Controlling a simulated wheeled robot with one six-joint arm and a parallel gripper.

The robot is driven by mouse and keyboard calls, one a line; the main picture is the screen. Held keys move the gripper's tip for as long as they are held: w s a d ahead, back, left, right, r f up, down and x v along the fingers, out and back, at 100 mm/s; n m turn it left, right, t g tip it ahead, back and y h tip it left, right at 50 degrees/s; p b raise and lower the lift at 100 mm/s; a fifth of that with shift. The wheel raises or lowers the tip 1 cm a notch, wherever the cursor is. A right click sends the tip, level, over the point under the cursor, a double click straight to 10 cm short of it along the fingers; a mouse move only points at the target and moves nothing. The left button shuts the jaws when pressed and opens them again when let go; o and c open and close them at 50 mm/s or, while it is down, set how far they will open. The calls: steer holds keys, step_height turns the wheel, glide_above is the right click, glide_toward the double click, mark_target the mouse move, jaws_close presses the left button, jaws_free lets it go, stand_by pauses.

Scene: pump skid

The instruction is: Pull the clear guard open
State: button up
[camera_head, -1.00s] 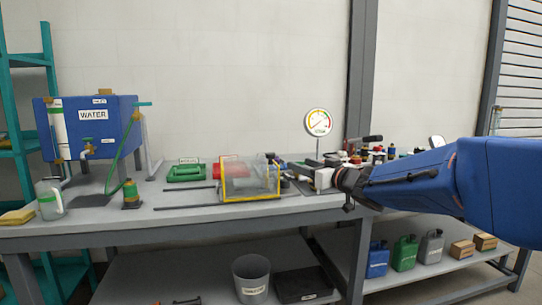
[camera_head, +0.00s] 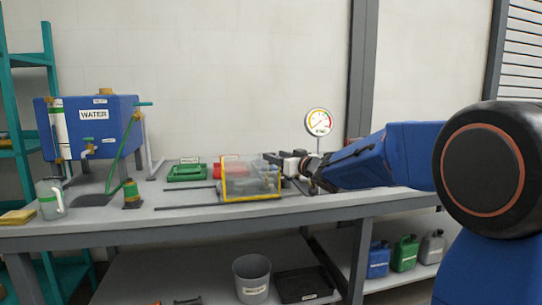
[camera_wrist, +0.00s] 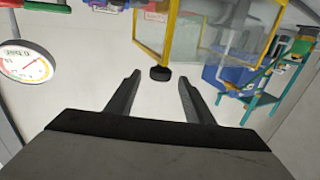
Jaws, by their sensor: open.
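The clear guard (camera_head: 238,178) stands on the bench with its yellow frame toward the front and left. In the wrist view its clear panel and yellow frame (camera_wrist: 170,32) fill the upper middle. A small black knob (camera_wrist: 160,73) shows at the frame's lower edge, between my fingertips or just beyond them. My gripper (camera_head: 272,158) is at the guard's right end in the head view. Its two fingers (camera_wrist: 159,79) are apart with nothing held. I cannot tell whether a finger touches the knob. What is inside the guard is blurred through the panel.
A round gauge (camera_head: 318,122) stands behind my wrist. A green case (camera_head: 187,173) and a red case lie left of and behind the guard. Dark rails (camera_head: 188,206) lie on the bench to its left. A blue water tank (camera_head: 95,125) stands far left. The bench front is mostly clear.

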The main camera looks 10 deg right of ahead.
steer(key=shift+x, duration=1.95)
